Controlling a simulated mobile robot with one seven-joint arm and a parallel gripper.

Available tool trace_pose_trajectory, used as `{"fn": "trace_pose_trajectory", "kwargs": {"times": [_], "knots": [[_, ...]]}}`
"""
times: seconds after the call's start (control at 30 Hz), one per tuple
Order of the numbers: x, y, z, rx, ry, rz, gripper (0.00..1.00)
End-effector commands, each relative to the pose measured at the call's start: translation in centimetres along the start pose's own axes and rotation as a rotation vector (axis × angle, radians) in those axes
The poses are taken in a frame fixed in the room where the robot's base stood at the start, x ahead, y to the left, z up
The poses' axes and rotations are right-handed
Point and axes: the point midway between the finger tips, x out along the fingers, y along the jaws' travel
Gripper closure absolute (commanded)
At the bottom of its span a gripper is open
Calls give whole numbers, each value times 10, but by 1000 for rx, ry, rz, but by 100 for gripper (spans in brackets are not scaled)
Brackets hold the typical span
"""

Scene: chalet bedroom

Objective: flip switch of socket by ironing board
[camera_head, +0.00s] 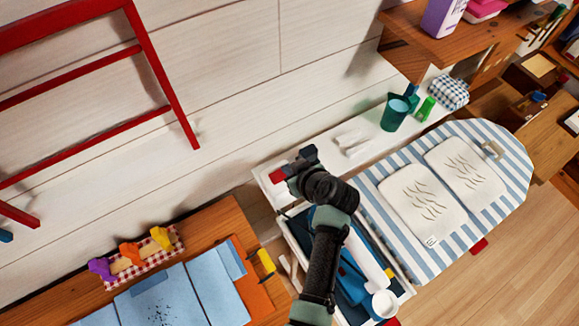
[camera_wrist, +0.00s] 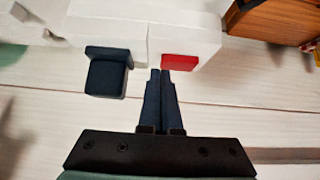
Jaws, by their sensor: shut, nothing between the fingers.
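The ironing board (camera_head: 455,225) has a blue-and-white striped cover and lies to the right of my gripper in the head view. In the wrist view, a red piece (camera_wrist: 180,62), which may be the socket's switch, sits on the front edge of a white block. A dark blue block (camera_wrist: 107,75) sits to its left. The red piece also shows in the head view (camera_head: 277,176), beside my gripper (camera_head: 290,172). My gripper's fingers (camera_wrist: 160,72) are shut and empty, with their tips just left of the red piece. I cannot tell whether they touch it. The socket's body is not clearly distinguishable.
A white shelf with a green cup (camera_head: 395,115) runs along the plank wall. A drawer (camera_head: 292,245) with bottles stands open beneath my arm. A wooden desk (camera_head: 215,235) is at lower left, and a red ladder-like frame (camera_head: 150,55) at upper left.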

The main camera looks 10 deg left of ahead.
Motion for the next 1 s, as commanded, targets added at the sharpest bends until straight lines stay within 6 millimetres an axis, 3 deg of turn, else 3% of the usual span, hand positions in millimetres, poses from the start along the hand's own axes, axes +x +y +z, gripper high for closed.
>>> {"fn": "trace_pose_trajectory", "kwargs": {"times": [0.47, 1.0], "knots": [[11, 5, 10, 72, -1, -70, 100], [1, -8, 1, 66, -3, -68, 100]]}}
